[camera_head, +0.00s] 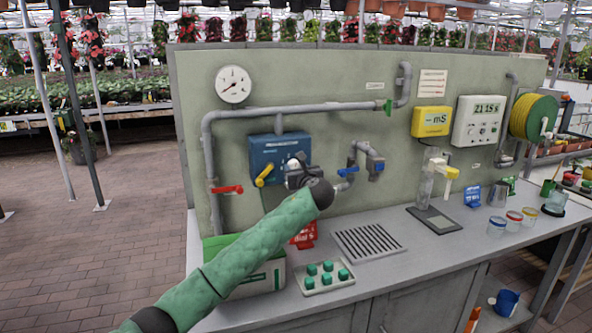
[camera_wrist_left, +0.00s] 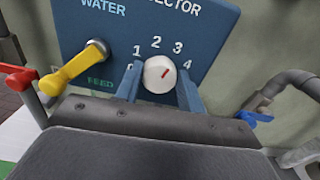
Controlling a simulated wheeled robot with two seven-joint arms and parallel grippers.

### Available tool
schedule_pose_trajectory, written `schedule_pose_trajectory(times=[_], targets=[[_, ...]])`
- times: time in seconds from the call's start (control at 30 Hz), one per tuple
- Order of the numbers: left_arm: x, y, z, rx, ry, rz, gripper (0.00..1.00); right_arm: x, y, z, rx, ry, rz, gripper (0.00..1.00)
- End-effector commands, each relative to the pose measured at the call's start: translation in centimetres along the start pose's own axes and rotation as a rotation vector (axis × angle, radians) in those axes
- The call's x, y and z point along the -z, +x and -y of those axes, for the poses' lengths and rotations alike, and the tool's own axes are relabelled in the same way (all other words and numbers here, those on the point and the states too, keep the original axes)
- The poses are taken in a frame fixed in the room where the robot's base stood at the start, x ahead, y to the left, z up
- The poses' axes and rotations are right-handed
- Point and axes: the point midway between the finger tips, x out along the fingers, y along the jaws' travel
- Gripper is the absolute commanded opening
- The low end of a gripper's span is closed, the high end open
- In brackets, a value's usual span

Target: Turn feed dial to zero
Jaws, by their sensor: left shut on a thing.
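The feed dial (camera_wrist_left: 159,73) is a round white knob with a short red mark on a blue injector panel (camera_wrist_left: 215,35). Numbers 1 to 4 arc over it, and a finger partly covers the lowest number at the left. The red mark points up and right, roughly between 3 and 4. My left gripper (camera_wrist_left: 159,86) is shut on the dial, one finger on each side. In the head view the dial (camera_head: 293,164) shows partly above my left gripper (camera_head: 297,174), at the front of the blue box (camera_head: 262,148). My right gripper is not in view.
A yellow lever (camera_wrist_left: 72,72) sits just left of the dial. A red valve handle (camera_head: 228,189) is further left, and a blue-handled tap (camera_head: 347,171) is to the right. Below, the bench holds a tray of green plugs (camera_head: 324,277) and a drain grille (camera_head: 368,242).

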Motion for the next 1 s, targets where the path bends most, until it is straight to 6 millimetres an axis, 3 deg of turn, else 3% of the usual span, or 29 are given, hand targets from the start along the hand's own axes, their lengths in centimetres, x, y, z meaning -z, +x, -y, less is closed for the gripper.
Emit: schedule_pose_trajectory(times=[0.27,0.53,1.0], targets=[[0.3,-0.1,0.0,0.0,-0.179,-0.002,0.16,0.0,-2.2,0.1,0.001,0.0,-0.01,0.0],[0.4,-0.1,-0.1,0.0,-0.433,-0.002,0.16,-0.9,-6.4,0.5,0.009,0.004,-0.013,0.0],[0.6,-0.1,-0.3,-0.001,-0.881,-0.003,0.16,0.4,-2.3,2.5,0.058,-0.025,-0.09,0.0]])
